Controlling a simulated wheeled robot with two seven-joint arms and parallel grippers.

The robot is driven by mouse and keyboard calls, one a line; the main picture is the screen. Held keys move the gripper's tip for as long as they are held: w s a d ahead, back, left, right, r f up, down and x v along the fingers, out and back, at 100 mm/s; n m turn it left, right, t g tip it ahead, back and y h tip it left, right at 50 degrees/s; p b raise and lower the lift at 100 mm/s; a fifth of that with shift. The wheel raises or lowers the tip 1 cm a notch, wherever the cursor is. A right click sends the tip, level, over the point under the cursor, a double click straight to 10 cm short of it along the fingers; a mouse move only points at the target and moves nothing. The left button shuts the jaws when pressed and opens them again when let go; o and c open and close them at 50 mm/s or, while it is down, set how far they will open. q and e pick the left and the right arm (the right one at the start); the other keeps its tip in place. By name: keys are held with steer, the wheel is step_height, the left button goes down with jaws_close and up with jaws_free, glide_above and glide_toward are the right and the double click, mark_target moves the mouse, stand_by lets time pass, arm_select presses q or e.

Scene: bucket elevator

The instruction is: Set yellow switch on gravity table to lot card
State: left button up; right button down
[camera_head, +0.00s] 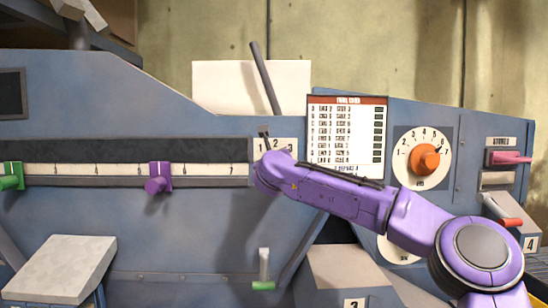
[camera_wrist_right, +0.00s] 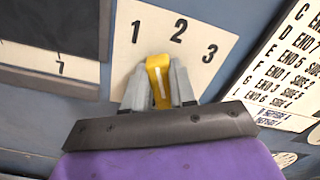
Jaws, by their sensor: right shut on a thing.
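My left gripper is out of view.
A purple slider (camera_head: 158,178) and a green slider (camera_head: 10,178) are on the scale at left. A green-tipped lever (camera_head: 263,284) is below.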

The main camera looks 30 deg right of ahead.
steer(key=shift+w+a+n+p, duration=0.15)
steer(key=shift+n+p, duration=0.5)
steer(key=shift+n, duration=1.15)
steer(key=shift+f, duration=0.1)
steer(key=c, duration=1.1)
jaws_free()
steer(key=shift+o, duration=0.9)
steer(key=shift+f, duration=0.1)
steer(key=b+v, duration=0.4)
steer(key=v, duration=0.6)
steer(key=shift+a+b, duration=0.2)
steer(key=shift+b, duration=0.2)
